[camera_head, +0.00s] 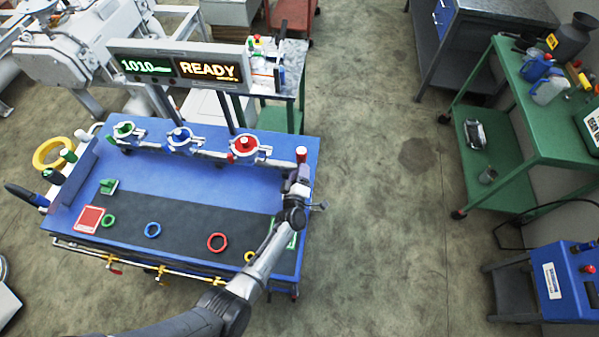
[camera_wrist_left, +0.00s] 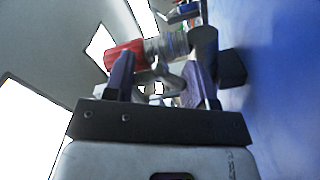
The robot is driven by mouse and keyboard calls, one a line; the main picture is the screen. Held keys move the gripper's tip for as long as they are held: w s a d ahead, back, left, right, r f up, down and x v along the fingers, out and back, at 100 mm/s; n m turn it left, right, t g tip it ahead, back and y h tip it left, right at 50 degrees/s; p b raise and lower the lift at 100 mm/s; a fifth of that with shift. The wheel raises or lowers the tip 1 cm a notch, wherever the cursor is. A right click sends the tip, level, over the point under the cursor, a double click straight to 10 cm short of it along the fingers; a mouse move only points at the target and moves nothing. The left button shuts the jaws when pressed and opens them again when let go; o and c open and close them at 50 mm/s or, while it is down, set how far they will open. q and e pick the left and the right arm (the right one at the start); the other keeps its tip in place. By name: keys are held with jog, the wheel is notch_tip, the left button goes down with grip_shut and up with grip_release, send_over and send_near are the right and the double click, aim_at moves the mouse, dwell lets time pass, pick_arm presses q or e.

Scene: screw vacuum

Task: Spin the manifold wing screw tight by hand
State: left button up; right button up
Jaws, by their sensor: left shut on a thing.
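The manifold (camera_head: 212,151) is a metal pipe with green, blue and red clamped ports along the back of the blue bench. A red-capped metal fitting (camera_head: 301,153) stands near its right end. In the left wrist view a red cap (camera_wrist_left: 126,56) with a ribbed metal body (camera_wrist_left: 168,46) lies just beyond the fingers. My left gripper (camera_head: 298,176) is at this fitting; its two purple-grey fingers (camera_wrist_left: 163,82) are shut on a grey metal piece (camera_wrist_left: 168,76) that looks like the wing screw. The fingers hide part of it. My right gripper is not in view.
A display (camera_head: 180,68) reading 1010 and READY stands behind the manifold. Green, blue and red rings (camera_head: 217,242) lie on the bench's dark mat (camera_head: 180,217), with a red card (camera_head: 89,219) at left. A green cart (camera_head: 540,110) stands far right; the floor between is clear.

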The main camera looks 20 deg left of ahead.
pick_arm(q)
jog(key=shift+r, duration=0.1)
dwell(0.4)
jog(key=o, duration=0.9)
jog(key=shift+o, duration=0.2)
jog(key=shift+s, duration=0.15)
jog(key=p+v, duration=0.1)
jog(key=v, duration=1.2)
jog(key=shift+s+d, duration=0.1)
jog(key=shift+s, duration=0.2)
